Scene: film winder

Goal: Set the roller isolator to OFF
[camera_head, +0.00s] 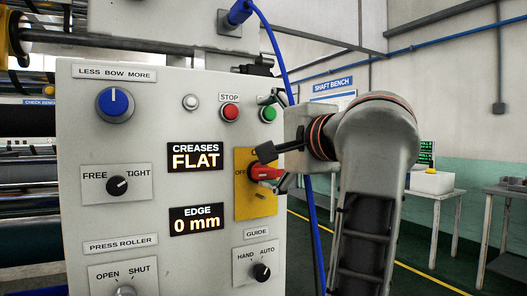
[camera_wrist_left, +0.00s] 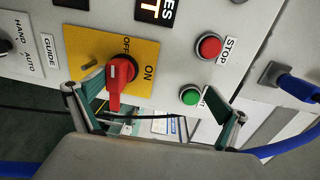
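The roller isolator is a red rotary handle (camera_head: 265,173) on a yellow plate (camera_head: 243,208) at the right of the grey control panel. OFF is printed left of the handle; the ON label above is mostly hidden by my gripper in the head view. The red grip (camera_wrist_left: 113,90) extends away from the OFF word, downward in the left wrist view. My left gripper (camera_head: 277,142) is in front of the panel's right edge. Its fingers (camera_wrist_left: 158,110) are wide apart and empty. The grip's end is between them, nearer one finger; contact cannot be told. My right gripper is out of view.
A red stop button (camera_head: 229,112) and a green button (camera_head: 267,114) sit just above the isolator, close to the upper finger. The GUIDE knob (camera_head: 262,272) is below. A blue cable (camera_head: 305,165) hangs beside the panel. Benches (camera_head: 432,190) stand at the right back.

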